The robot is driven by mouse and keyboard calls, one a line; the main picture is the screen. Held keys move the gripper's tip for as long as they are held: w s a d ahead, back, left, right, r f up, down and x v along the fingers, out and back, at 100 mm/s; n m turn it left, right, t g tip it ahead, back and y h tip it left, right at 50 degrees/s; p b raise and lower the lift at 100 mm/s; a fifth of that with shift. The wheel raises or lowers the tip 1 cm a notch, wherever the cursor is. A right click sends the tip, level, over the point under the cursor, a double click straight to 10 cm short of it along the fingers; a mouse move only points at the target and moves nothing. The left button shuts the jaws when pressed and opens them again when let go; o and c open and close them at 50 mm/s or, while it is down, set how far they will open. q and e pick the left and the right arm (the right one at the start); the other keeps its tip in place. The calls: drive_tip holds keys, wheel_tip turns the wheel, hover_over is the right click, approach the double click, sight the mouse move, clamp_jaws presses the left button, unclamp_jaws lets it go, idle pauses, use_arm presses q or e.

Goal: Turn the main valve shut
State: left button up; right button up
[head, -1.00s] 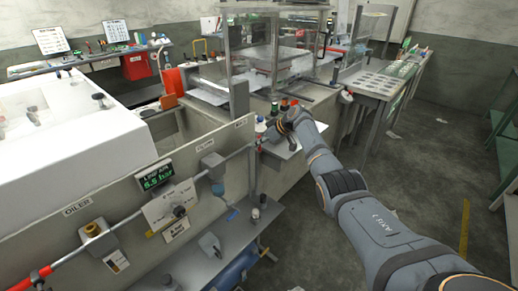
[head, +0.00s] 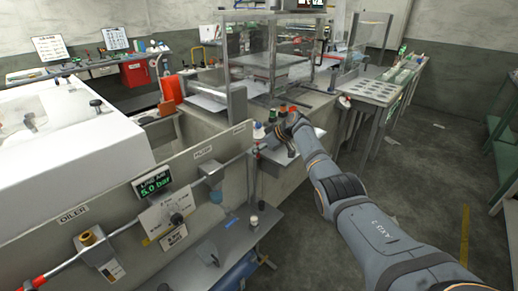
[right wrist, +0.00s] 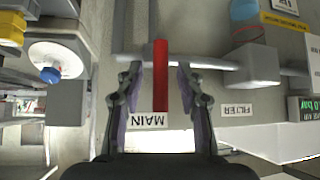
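The main valve's red lever (right wrist: 160,82) shows in the right wrist view, above the upside-down MAIN label (right wrist: 146,120). The lever stands crosswise to the pale pipe (right wrist: 215,64). My right gripper (right wrist: 159,68) is open, with one finger on each side of the lever and a visible gap to both. In the head view my right gripper (head: 288,127) is at the far end of the panel, and the valve is mostly hidden there. The line air display (head: 153,185) reads 5.0 bar. My left gripper is not in view.
The pipe runs along the panel past the filter (head: 212,163) and the oiler (head: 92,238). A lower shelf (head: 235,235) with small items sits below. A clear-walled machine frame (head: 273,50) stands behind my right gripper. Open floor (head: 405,190) lies to the right.

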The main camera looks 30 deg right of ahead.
drive_tip(key=v, duration=1.2)
drive_tip(key=s+f+m+g+h, duration=0.1)
drive_tip(key=s+f+m+h, duration=0.15)
drive_tip(key=f, duration=1.35)
drive_tip(key=s+f+m+g+h, duration=0.15)
drive_tip(key=s+f, duration=0.25)
drive_tip(key=f, duration=1.2)
drive_tip(key=s+f+m, duration=0.2)
drive_tip(key=s+f, duration=0.7)
drive_tip(key=f, duration=0.3)
drive_tip(key=s+a+f+g+h, duration=0.1)
drive_tip(key=s+a+f, duration=0.1)
drive_tip(key=s+f, duration=0.6)
drive_tip(key=s+a+f+g+h, duration=0.1)
drive_tip(key=s+a+f, duration=0.1)
drive_tip(key=s+f, duration=0.55)
drive_tip(key=s+a+f, duration=0.2)
drive_tip(key=s, duration=0.7)
drive_tip(key=s+a+f+g, duration=0.1)
drive_tip(key=s+a+f, duration=0.1)
drive_tip(key=s, duration=0.7)
drive_tip(key=s+a+f, duration=0.2)
drive_tip(key=s+a, duration=0.1)
drive_tip(key=s, duration=0.6)
drive_tip(key=shift+s+f+g, duration=0.2)
drive_tip(key=shift+s+g, duration=0.15)
drive_tip(key=shift+s, duration=0.05)
